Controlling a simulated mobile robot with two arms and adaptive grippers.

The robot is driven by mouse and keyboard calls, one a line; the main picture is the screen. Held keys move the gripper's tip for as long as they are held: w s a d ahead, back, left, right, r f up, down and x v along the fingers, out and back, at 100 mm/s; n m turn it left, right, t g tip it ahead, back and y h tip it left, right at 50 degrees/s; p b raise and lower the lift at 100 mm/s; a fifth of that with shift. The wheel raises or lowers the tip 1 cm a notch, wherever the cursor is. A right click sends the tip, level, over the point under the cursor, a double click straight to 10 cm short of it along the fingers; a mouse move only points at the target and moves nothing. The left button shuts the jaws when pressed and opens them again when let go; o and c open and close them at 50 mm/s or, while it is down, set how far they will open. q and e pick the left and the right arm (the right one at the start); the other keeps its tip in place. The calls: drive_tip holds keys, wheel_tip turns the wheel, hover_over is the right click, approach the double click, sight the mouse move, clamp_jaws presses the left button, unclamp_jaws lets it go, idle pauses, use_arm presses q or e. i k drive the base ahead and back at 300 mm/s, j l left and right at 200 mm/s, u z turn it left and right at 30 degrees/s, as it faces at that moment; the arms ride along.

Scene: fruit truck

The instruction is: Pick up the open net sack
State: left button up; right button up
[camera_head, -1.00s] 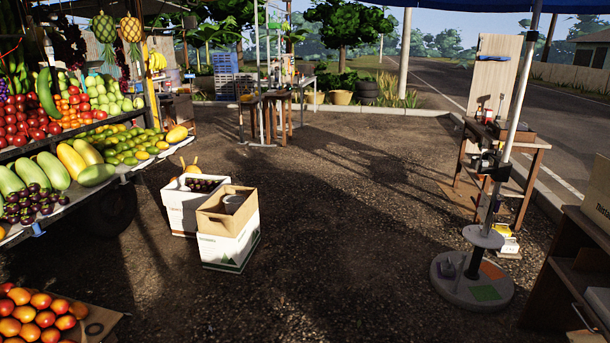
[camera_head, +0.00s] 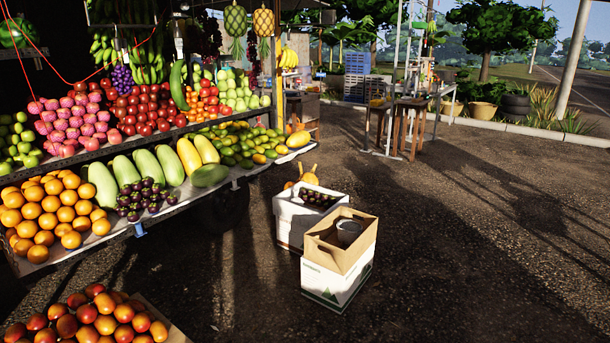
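I cannot make out an open net sack in the head view. Neither of my grippers shows in this view. The fruit truck's display shelf (camera_head: 262,167) stands on the left, loaded with fruit. Several oranges (camera_head: 50,208) lie heaped at its near left end, but I see no net around them.
An open cardboard box (camera_head: 318,254) with a round grey item inside stands on the ground beside a white box (camera_head: 289,224) of dark fruit. A crate of reddish fruit (camera_head: 95,318) is at the bottom left. Tables (camera_head: 408,103) stand farther back. The ground at right is clear.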

sight(349, 233)
drive_tip(key=i+j+z, duration=0.35)
drive_tip(key=i+j, duration=0.25)
drive_tip(key=i, duration=0.2)
drive_tip(key=i+j+z, duration=0.35)
drive_tip(key=i+j, duration=0.35)
drive_tip(key=j, duration=0.15)
drive_tip(key=i+l+u, duration=0.2)
drive_tip(key=i+l, duration=0.3)
drive_tip(key=i, duration=0.1)
